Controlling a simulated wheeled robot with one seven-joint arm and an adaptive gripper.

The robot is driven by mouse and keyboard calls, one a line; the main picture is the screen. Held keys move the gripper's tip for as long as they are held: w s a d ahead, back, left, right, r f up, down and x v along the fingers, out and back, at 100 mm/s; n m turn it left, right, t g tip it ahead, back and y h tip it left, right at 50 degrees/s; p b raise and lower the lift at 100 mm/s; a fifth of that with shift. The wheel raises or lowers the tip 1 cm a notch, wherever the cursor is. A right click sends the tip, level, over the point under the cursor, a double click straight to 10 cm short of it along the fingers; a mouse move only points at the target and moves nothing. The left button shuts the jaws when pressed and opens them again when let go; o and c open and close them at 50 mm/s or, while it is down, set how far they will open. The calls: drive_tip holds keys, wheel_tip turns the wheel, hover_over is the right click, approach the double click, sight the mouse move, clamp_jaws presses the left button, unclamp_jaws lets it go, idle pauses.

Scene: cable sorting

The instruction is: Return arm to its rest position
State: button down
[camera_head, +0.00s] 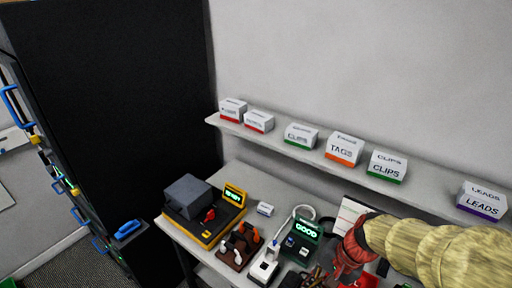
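My arm comes in from the right edge over the bench in a ribbed yellowish sleeve. My gripper (328,279) is at its end, low in the picture, beside a red wrist part. It is above or near the right part of the bench, next to the green-screened device. The fingers are dark and small against dark things, and the bottom edge cuts the area, so I cannot tell whether they are open, shut or holding anything.
A bench (255,180) carries a yellow-black tester (203,212), a device reading GOOD (304,238), a brown holder (238,248) and a white power strip (265,265). A shelf (310,153) with several labelled boxes runs above. A tall black cabinet (110,100) stands left.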

drive_tip(key=s+d+r+n+t+h+b, duration=0.4)
drive_tip(key=s+r+n+t+b, duration=0.1)
drive_tip(key=r, duration=0.4)
drive_tip(key=shift+s+d+n+b, duration=0.35)
drive_tip(key=shift+s+n+b, duration=0.4)
drive_tip(key=shift+n, duration=0.35)
drive_tip(key=shift+r, duration=0.1)
